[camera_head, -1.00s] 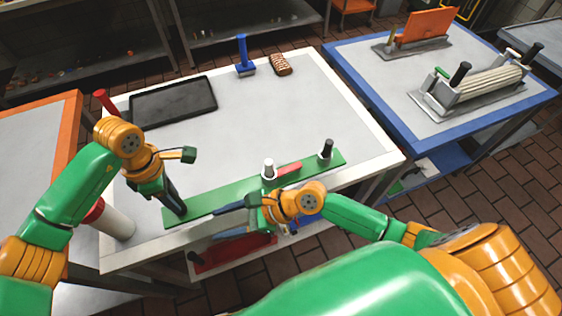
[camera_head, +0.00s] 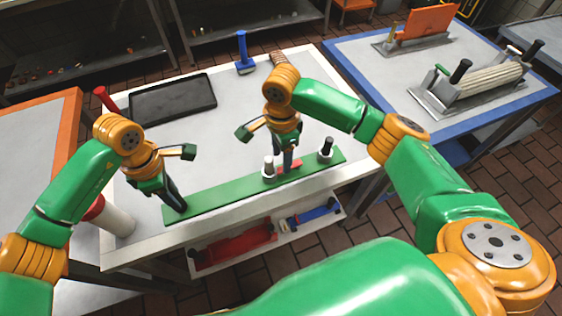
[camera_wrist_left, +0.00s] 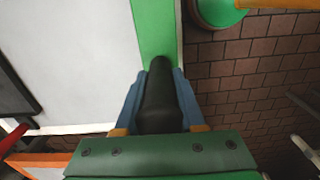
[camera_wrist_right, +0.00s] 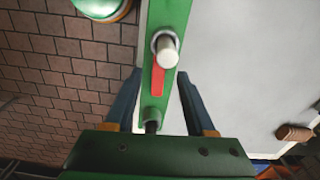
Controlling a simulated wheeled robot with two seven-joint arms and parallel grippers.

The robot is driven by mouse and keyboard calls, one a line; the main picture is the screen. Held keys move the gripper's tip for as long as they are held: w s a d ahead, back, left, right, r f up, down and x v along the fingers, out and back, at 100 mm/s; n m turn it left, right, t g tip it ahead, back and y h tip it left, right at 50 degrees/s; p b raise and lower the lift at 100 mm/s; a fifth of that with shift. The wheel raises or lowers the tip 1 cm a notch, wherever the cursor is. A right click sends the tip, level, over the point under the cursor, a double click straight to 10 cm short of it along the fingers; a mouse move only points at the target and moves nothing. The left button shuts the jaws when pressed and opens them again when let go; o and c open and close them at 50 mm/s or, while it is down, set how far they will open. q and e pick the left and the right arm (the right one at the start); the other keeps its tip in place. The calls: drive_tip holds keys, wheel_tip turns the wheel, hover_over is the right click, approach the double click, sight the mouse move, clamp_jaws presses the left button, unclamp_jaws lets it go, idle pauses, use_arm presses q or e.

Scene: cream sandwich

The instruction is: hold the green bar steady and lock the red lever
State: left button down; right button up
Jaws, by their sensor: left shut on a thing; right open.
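The long green bar (camera_head: 215,195) lies along the near edge of the white-topped table. My left gripper (camera_head: 177,206) is shut on a black handle at the bar's left end; the left wrist view shows the black handle (camera_wrist_left: 158,100) between the fingers. The red lever (camera_head: 296,163) lies on the bar beside a white post (camera_head: 268,168), partly hidden by my right gripper (camera_head: 287,170). My right gripper is open above it. In the right wrist view its fingers stand on either side of the bar, with the red lever (camera_wrist_right: 158,80) between them. Contact cannot be told.
A black knob (camera_head: 326,147) stands at the bar's right end. A dark tray (camera_head: 172,101), a blue scraper (camera_head: 242,55) and a partly hidden brown block (camera_head: 278,57) are farther back. A shelf below holds red (camera_head: 235,250) and blue (camera_head: 318,212) items. A roller machine (camera_head: 475,85) stands right.

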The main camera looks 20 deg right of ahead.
sight(281, 169)
wheel_tip(281, 169, down, 3)
drive_tip(key=shift+f, duration=0.2)
clamp_jaws()
idle(1.3)
